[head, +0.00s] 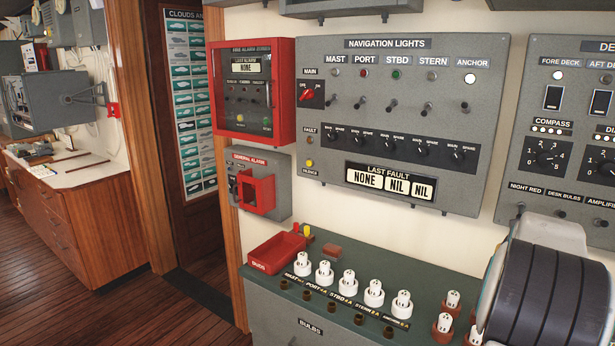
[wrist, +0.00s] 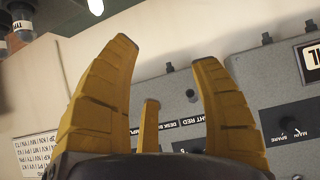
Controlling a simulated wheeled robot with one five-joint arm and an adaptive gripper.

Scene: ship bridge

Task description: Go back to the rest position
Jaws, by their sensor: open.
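My gripper (wrist: 165,62) shows in the wrist view with its yellow fingers spread apart and nothing between them. Behind the fingers are a pale wall and grey switch panels, seen tilted. In the head view a large grey and black part of my arm fills the lower right corner; the gripper's fingers are not visible there. The navigation lights panel (head: 440,115) hangs on the wall at the centre right. My arm part stands in front of the bench's right end and the lower part of the deck lights panel (head: 590,75).
A green-topped bench (head: 275,290) carries several white bulbs in a row and a red tray (head: 275,253). A red alarm box (head: 240,122) and a general alarm box (head: 245,187) hang above. At left are a doorway, wooden drawers (head: 60,205) and clear plank floor (head: 110,310).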

